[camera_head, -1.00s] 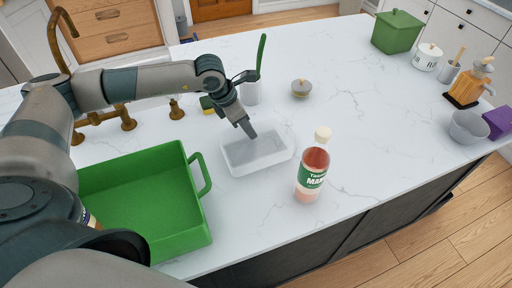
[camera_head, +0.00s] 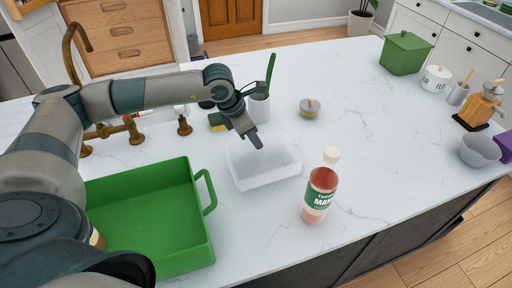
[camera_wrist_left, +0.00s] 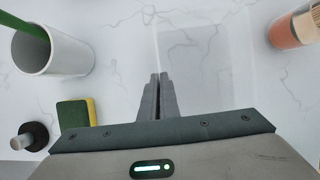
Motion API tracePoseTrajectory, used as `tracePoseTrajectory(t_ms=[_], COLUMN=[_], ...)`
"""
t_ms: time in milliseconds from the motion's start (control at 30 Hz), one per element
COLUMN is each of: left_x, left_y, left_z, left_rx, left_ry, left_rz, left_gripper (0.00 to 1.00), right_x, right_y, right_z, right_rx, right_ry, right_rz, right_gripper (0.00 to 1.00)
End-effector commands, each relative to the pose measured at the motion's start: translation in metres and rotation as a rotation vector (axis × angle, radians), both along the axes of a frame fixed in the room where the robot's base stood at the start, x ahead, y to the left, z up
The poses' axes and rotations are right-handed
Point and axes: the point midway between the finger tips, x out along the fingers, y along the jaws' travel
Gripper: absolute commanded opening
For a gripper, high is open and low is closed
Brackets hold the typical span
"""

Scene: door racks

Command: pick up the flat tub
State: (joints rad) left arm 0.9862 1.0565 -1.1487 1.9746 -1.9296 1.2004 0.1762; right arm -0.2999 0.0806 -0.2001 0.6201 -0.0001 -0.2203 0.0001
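The flat tub (camera_head: 266,174) is a shallow, translucent white rectangle near the middle of the white counter in the head view. In the left wrist view it is faint, above and right of the fingers (camera_wrist_left: 205,62). My left gripper (camera_head: 258,145) points down at the tub's back wall. In the left wrist view its fingers (camera_wrist_left: 158,80) are nearly together, in line with the tub's edge, and appear shut on that thin wall. The contact is hard to see. I cannot tell if the tub is clear of the counter. My right gripper is not in view.
A bottle (camera_head: 319,196) stands close right of the tub. A green tray (camera_head: 150,215) with a handle is at left. Behind are a white cup (camera_head: 259,108), a sponge (camera_head: 217,122) and a small lidded pot (camera_head: 310,108). The counter's right middle is clear.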

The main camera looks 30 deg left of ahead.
Motion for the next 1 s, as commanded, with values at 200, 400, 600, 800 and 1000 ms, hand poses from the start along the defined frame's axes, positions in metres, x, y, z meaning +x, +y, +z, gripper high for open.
tracePoseTrajectory(t_ms=[200, 400, 600, 800, 1000], left_x=[0.001, 0.001, 0.000, 0.000, 0.000], left_y=[0.000, 0.000, 0.000, 0.000, 0.000], left_z=[0.033, 0.064, 0.078, 0.080, 0.079], left_rx=[-0.001, 0.000, 0.000, 0.001, 0.001], left_ry=[-0.005, -0.003, 0.000, 0.001, 0.001], left_rz=[-0.001, 0.001, 0.000, 0.000, 0.000], left_gripper=[0.00, 0.00, 0.00, 0.00, 0.00], right_x=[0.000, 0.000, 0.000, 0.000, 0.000], right_y=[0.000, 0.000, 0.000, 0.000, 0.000], right_z=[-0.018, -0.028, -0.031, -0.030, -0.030], right_rx=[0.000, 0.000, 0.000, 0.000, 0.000], right_ry=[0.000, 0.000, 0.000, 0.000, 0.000], right_rz=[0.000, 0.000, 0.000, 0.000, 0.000], right_gripper=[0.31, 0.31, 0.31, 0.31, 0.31])
